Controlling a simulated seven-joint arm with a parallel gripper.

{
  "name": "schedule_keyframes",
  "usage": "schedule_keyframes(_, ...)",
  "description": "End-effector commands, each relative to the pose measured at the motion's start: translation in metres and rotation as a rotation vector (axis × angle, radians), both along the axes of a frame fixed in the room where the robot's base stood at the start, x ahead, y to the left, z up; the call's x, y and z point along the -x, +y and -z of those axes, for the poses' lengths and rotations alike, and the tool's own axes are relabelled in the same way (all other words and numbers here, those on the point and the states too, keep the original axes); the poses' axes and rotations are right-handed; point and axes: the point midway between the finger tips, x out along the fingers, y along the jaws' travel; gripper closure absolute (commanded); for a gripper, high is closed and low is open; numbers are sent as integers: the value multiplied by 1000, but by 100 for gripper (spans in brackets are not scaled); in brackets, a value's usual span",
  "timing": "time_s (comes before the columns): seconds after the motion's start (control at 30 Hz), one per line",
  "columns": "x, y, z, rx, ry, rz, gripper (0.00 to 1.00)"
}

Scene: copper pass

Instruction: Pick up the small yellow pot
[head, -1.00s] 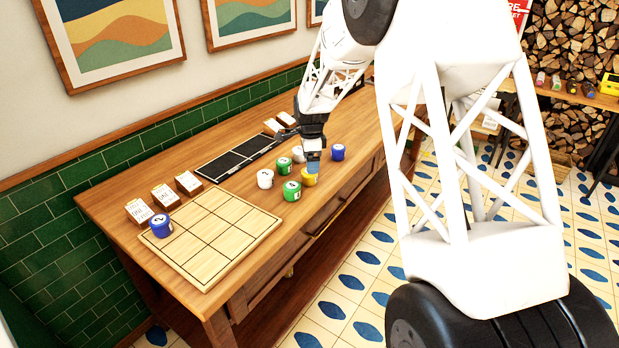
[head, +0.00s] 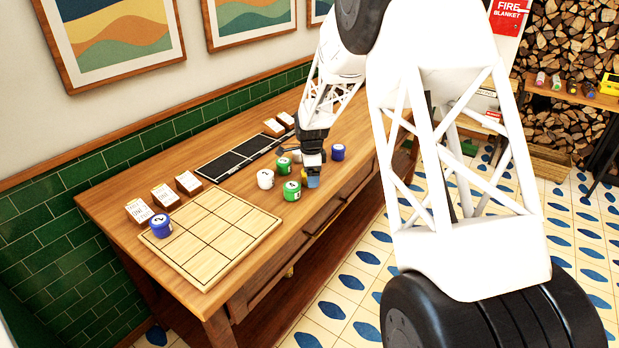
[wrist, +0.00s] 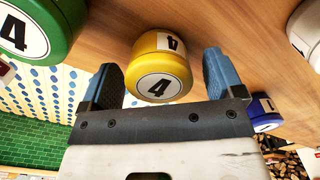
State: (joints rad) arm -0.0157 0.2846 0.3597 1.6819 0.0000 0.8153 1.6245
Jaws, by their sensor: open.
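The small yellow pot (wrist: 160,70) has a white label with a black 4 on its side and lid. In the wrist view it stands on the table between the two blue fingertips of my open gripper (wrist: 160,62), with small gaps on both sides. In the head view my gripper (head: 313,181) is low over the table near its front edge and hides nearly all of the yellow pot.
A green pot (head: 291,191) stands close to the left, with another green pot (head: 283,165) and a white pot (head: 265,178) behind it. A blue pot (head: 338,152) stands to the right. A wooden grid board (head: 212,232) with a blue pot on it (head: 161,226) lies left.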

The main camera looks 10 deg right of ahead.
Motion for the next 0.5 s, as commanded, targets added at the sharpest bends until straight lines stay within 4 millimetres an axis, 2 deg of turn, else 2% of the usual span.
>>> schedule_keyframes(0.3, 0, 0, 0, 0, 0, 0, 14)
schedule_keyframes(0.5, 0, 0, 0, 0, 0, 0, 45)
